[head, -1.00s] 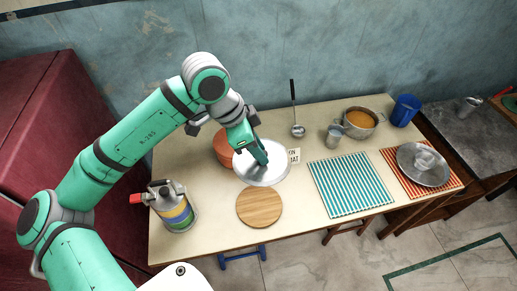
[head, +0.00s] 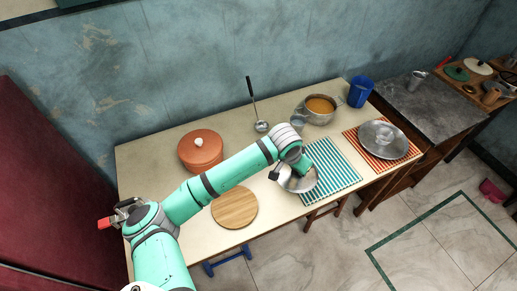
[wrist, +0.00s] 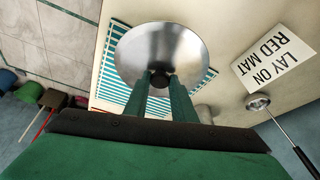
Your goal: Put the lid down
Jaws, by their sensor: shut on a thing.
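My gripper (head: 292,174) is shut on the silver lid (head: 303,186). In the wrist view the gripper fingers (wrist: 160,80) close on the dark knob at the lid's (wrist: 160,45) middle. The lid is held over the near-left part of the blue-striped mat (head: 335,168); its height above the mat is hard to tell. The red-striped mat (head: 382,165) lies further right and bears a round metal dish (head: 372,142) with something pale and shiny in it. A sign (wrist: 273,57) in the wrist view reads "LAY ON RED MAT".
A ladle (head: 261,126), a metal cup (head: 297,123), a pan of orange soup (head: 320,110) and a blue cup (head: 360,92) stand along the back. A terracotta pot (head: 200,152) and a round wooden board (head: 234,208) are on the left. The red mat has little bare room.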

